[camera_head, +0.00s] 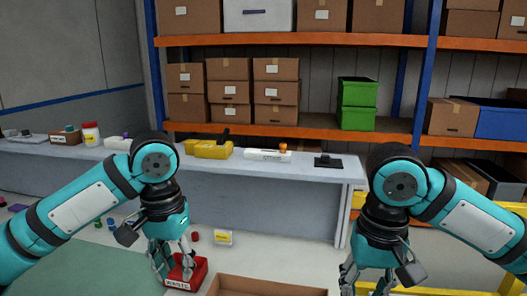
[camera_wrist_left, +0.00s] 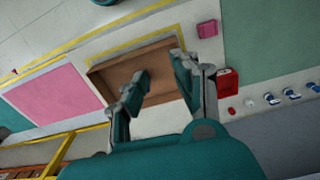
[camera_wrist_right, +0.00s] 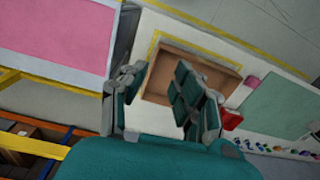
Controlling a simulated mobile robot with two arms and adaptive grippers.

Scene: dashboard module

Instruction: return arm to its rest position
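My left gripper (camera_head: 172,272) hangs fingers down at the lower left of the head view, in front of a small red bin (camera_head: 186,274) labelled WASTE. In the left wrist view its fingers (camera_wrist_left: 160,66) stand apart with nothing between them. My right gripper (camera_head: 368,280) hangs fingers down at the lower right of the head view, its lower end partly cut off by the frame. In the right wrist view its fingers (camera_wrist_right: 158,72) are also apart and empty. Both grippers appear above the work surface, apart from the objects.
An open brown box (camera_head: 265,284) lies between the grippers. A grey bench (camera_head: 285,180) behind bears a yellow container (camera_head: 208,149) and other items. Shelving (camera_head: 290,39) with boxes and green crates (camera_head: 357,105) stands farther back. Yellow rails (camera_head: 480,210) are at right.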

